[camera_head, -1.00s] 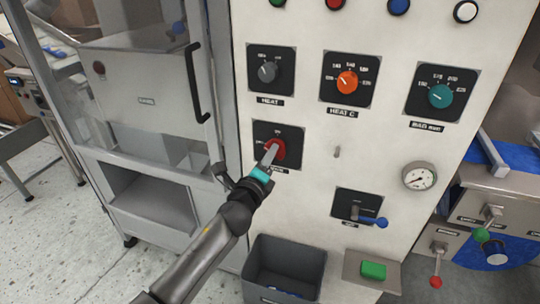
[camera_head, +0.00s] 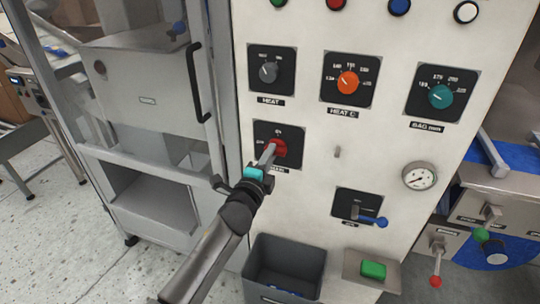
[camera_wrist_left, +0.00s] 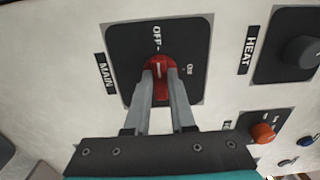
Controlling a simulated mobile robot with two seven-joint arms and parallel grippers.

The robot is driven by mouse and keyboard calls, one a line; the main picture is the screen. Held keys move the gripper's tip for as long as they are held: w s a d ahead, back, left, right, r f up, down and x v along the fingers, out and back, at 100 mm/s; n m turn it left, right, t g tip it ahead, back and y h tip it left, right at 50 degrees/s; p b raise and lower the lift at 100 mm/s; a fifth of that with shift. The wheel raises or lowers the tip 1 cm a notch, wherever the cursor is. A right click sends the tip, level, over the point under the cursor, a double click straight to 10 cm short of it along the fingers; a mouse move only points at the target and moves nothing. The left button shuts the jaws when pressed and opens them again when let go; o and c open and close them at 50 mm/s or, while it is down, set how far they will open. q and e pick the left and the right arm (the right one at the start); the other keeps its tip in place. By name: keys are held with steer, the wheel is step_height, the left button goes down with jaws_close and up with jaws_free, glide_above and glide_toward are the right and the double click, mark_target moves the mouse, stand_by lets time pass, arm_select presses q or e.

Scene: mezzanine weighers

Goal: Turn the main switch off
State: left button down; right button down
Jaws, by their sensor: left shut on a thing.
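The main switch is a red rotary knob (camera_head: 277,147) on a black square plate with OFF and ON marks, on the white control panel. In the left wrist view, the knob (camera_wrist_left: 158,65) has a white line that points up at the OFF mark; the ON mark is to the right. My left gripper (camera_head: 270,156) reaches in from below, shut on the knob. My right gripper is not in view.
The heat knob (camera_head: 268,72) is above the switch, and an orange knob (camera_head: 348,82) and teal knob (camera_head: 440,97) are to the right. A blue-handled lever (camera_head: 372,220) sits lower right. A grey bin (camera_head: 262,270) is below. A door handle (camera_head: 196,85) is at left.

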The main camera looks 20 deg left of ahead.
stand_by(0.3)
arm_select(q)
steer(key=c, duration=0.8)
jaws_free()
steer(key=shift+o, duration=0.2)
steer(key=shift+s, duration=0.1)
steer(key=s+p, duration=0.1)
steer(key=s, duration=1.4)
steer(key=shift+a+p, duration=0.3)
